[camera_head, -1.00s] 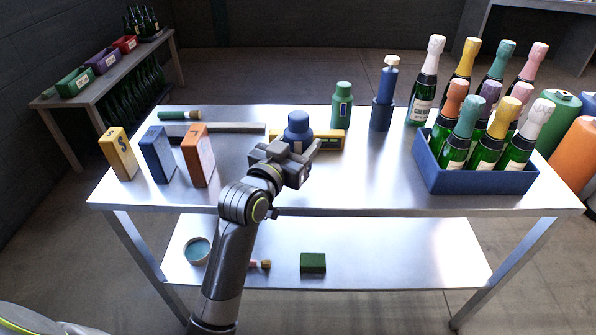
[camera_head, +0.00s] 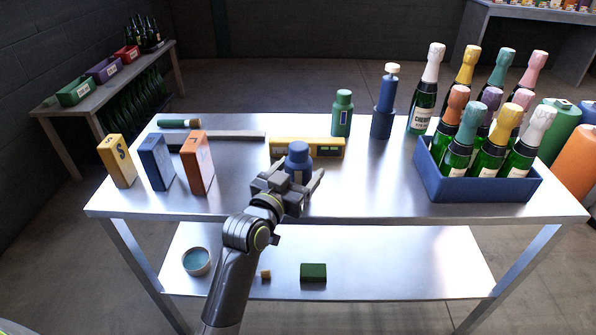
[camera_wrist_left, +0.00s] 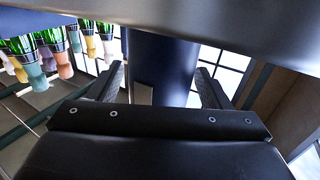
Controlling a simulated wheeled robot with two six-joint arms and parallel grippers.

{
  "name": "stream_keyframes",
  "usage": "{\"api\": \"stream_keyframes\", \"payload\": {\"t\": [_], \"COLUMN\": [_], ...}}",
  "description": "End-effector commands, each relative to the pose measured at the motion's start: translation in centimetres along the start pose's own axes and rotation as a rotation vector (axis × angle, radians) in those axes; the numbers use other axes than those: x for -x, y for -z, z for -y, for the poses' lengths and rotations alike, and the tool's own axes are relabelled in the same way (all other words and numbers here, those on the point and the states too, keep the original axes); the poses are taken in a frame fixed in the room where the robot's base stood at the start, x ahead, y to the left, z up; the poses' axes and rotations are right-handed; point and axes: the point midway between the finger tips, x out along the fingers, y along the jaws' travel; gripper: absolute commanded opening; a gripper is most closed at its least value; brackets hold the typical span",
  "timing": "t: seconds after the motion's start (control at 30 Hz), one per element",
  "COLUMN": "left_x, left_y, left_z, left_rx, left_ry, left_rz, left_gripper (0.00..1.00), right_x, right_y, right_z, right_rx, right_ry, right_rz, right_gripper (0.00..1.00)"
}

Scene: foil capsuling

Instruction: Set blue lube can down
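The blue lube can (camera_head: 298,158), with a rounded blue cap, stands upright over the front middle of the steel table (camera_head: 365,195). My left gripper (camera_head: 300,188) is around it from the front, and its fingers hide the can's lower part. In the left wrist view, which is upside down, the can's dark blue body (camera_wrist_left: 165,65) fills the space between the two fingers, which are shut on it. The can's base is close to the tabletop; I cannot tell whether it touches. My right gripper is not in view.
A yellow level (camera_head: 322,147) lies just behind the can. A green bottle (camera_head: 342,115) and a blue pump cylinder (camera_head: 383,118) stand farther back. Yellow, blue and orange blocks (camera_head: 196,165) stand left. A blue crate (camera_head: 480,188) of bottles is right. The front middle tabletop is clear.

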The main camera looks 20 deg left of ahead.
Motion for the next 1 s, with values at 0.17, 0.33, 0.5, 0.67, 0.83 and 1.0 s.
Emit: {"api": "stream_keyframes", "payload": {"t": [0.17,0.33,0.5,0.67,0.83,1.0], "left_x": [0.0,0.0,1.4,4.6,8.1,10.6], "left_y": [0.0,0.2,0.2,0.2,0.2,0.2], "left_z": [0.0,0.0,0.0,0.1,0.0,0.0], "left_rx": [0.0,0.0,0.002,0.002,0.002,0.0], "left_ry": [0.0,0.0,0.001,0.001,0.001,-0.001], "left_rz": [-0.001,-0.001,0.0,0.001,0.001,0.0], "left_gripper": [0.75,0.75,0.75,0.75,0.75,0.75], "right_x": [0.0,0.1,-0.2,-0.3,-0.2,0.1], "right_y": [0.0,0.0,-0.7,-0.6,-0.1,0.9], "right_z": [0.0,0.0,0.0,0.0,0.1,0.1], "right_rx": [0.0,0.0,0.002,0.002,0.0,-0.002], "right_ry": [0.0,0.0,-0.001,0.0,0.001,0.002], "right_rz": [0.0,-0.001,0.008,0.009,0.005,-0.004], "right_gripper": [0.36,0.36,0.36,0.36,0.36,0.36]}}
